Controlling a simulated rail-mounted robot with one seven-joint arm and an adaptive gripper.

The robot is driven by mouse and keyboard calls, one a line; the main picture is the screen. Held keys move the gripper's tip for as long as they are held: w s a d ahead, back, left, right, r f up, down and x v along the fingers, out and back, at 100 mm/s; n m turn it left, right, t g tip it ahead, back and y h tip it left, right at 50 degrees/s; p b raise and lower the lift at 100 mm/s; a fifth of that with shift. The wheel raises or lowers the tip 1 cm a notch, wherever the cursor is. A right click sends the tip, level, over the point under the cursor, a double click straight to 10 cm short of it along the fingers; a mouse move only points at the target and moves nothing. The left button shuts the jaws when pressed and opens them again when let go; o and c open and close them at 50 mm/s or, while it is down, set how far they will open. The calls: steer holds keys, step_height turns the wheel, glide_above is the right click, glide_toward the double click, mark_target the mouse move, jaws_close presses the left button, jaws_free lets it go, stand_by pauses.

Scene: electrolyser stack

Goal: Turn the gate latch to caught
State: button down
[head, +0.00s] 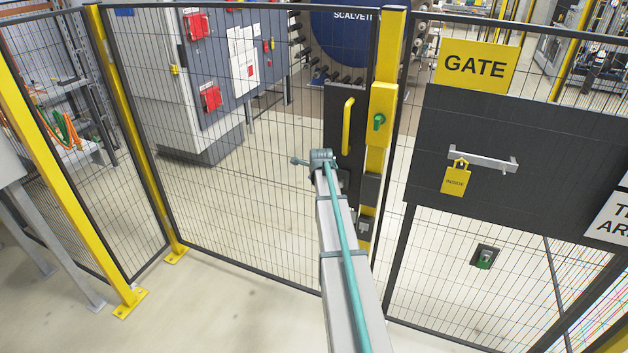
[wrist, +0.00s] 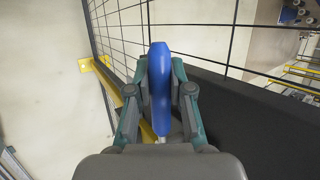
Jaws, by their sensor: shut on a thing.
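My gripper (wrist: 160,92) is shut on a blue, rounded handle (wrist: 159,60) in the wrist view, one finger on each side. A thin pale shaft shows below the handle. I cannot tell for sure that this is the gate latch's lever. In the head view my arm reaches up to the dark panel beside the yellow gate post (head: 376,165). The fingers and blue handle cannot be made out there, and the latch's position cannot be read. A yellow box (head: 381,103) with a green knob (head: 379,122) is on the post.
The gate (head: 460,130) is right of the post and carries a bar with a yellow tag (head: 455,180). A yellow pull handle (head: 348,127) is close above my arm's end. Mesh fence (head: 235,215) runs to the left. The floor in front (head: 220,310) is clear.

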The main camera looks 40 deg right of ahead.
steer(key=c, duration=1)
jaws_free()
steer(key=shift+f, duration=0.1)
steer(key=shift+c, duration=0.2)
steer(key=v, duration=1.2)
